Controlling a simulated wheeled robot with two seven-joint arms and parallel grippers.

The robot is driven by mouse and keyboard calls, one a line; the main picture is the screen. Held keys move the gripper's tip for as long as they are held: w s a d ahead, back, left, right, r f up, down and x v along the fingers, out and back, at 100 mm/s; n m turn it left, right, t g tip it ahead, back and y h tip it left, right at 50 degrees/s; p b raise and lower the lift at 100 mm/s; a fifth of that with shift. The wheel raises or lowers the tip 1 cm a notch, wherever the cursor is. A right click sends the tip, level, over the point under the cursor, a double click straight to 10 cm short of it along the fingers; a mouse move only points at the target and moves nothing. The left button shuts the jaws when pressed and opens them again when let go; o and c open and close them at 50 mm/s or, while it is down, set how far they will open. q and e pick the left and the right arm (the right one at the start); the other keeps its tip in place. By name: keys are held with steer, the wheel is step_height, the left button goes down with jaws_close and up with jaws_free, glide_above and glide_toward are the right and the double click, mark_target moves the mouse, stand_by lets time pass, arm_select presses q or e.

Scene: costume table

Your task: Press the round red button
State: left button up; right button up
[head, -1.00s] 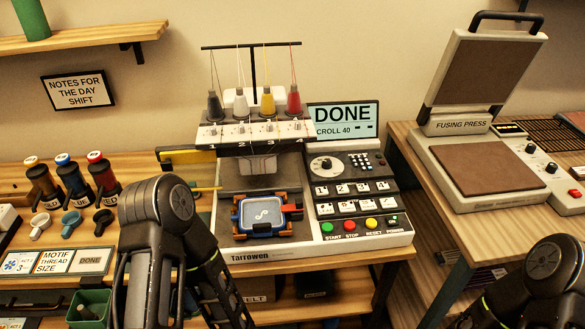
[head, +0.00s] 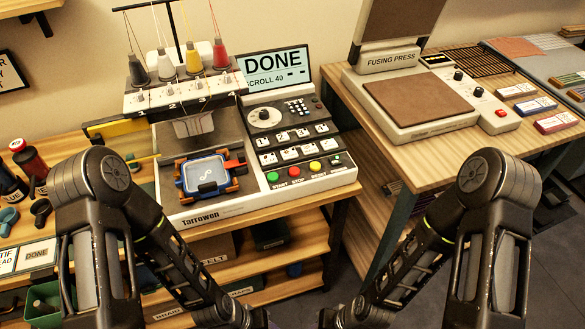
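The round red button (head: 293,172), labelled STOP, sits in the lower button row of the embroidery machine's control panel (head: 322,146). It is between the green START button (head: 272,177) and the yellow RESET button (head: 315,166). A second round red button (head: 501,112) is on the right side of the fusing press (head: 410,95). Both my arms reach down to the bottom edge of the head view, in front of the machine and apart from both red buttons. My grippers are out of the picture below.
The machine's screen (head: 276,62) reads DONE. A blue hoop frame (head: 203,174) lies on the machine bed. The press stands on a separate table at right, with a gap between the tables. Shelves lie below the machine.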

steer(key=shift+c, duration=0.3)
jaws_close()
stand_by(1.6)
